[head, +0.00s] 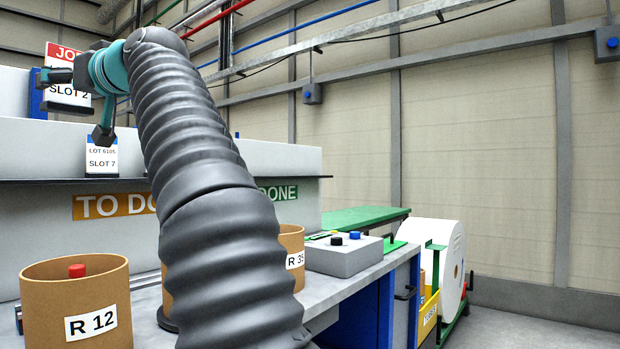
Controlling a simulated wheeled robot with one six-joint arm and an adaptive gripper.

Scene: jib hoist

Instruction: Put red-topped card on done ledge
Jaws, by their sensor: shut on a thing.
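The red-topped card (68,51) is at the upper left. "SLOT 2" shows on it and a dark foot lies along its bottom. My teal gripper (78,100) is shut on it and holds it up, above the level of the ledge; its fingers partly cover the card. The to-do ledge (40,181) runs over an orange "TO DO" sign. A blue-topped card (101,157) reading "LOT 6105, SLOT 7" stands on that ledge, just below my gripper. The done ledge (305,178) is over the green "DONE" sign to the right. My arm hides its left part; its visible right end is bare.
A brown tub (70,305) marked R 12 stands at the front left. A second tub (293,243), marked R 35, is partly behind my arm. A grey button box (342,258) is on the bench's right. A white roll (440,265) stands beyond the bench.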

